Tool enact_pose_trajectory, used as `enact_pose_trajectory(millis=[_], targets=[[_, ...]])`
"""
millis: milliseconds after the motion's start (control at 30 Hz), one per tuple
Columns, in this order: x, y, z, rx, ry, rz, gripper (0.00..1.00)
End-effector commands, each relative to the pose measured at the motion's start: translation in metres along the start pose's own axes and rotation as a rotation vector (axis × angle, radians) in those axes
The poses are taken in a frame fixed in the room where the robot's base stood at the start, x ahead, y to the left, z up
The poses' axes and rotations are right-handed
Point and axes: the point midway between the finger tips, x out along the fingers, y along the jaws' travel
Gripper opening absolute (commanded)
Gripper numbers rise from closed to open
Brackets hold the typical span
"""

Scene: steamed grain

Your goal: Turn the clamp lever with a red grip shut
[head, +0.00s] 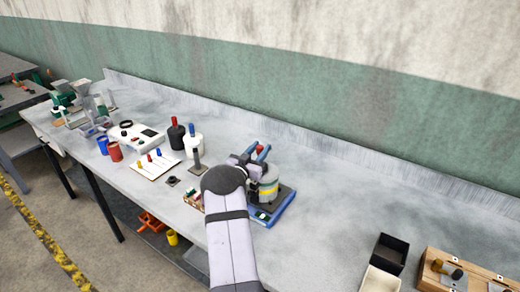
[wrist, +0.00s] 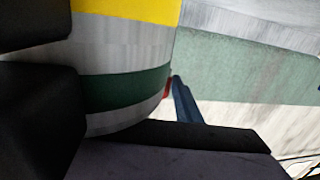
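In the head view a grey canister with a yellow band (head: 268,190) stands on a blue base (head: 284,206). Lever grips rise at its top: blue ones (head: 263,154) and a small red one (head: 256,148). My gripper (head: 241,165) is at the canister's upper left, largely hidden behind my own arm. In the wrist view the banded canister (wrist: 125,50) fills the upper left. A red bit (wrist: 168,87) shows at its edge beside a blue lever (wrist: 186,103). Dark gripper parts (wrist: 40,105) fill the left; their opening and any grasp are unclear.
To the left stand a black bottle (head: 176,137), a white bottle (head: 193,146), a post on a square base (head: 197,165) and a white board with coloured tools (head: 153,164). Black and white bins (head: 389,253) and a wooden block (head: 462,271) lie at right.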

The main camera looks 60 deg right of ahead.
Motion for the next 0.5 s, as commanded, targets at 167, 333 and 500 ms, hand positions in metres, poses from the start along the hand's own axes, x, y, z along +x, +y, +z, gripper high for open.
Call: enact_pose_trajectory(millis=[167,333,500], targets=[[-0.0001,0.0001,0.0002,0.000,0.000,0.000,0.14],[-0.0002,0.0001,0.0002,0.000,0.000,0.000,0.00],[0.0001,0.0000,0.0007,0.000,0.002,0.014,0.00]])
